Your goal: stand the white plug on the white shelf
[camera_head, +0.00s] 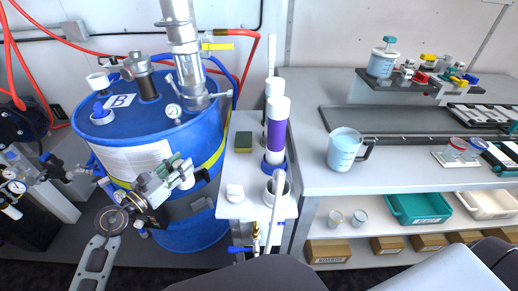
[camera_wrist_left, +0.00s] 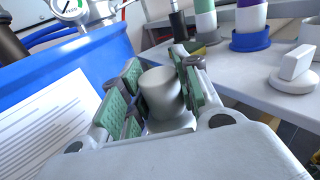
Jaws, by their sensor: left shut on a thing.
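My left gripper (camera_head: 180,178) is in front of the blue drum, left of the white shelf (camera_head: 245,163). It is shut on the white plug (camera_wrist_left: 160,92), a short, smooth white cylinder between the green finger pads in the left wrist view. In the head view the plug (camera_head: 188,181) shows small at the fingertips, facing the shelf. It is held clear of the shelf, with a gap between them. Its lower part is hidden by the gripper. My right gripper is not in view.
Bare shelf shows between sponge and cap. The blue drum (camera_head: 205,205) stands close behind the gripper.

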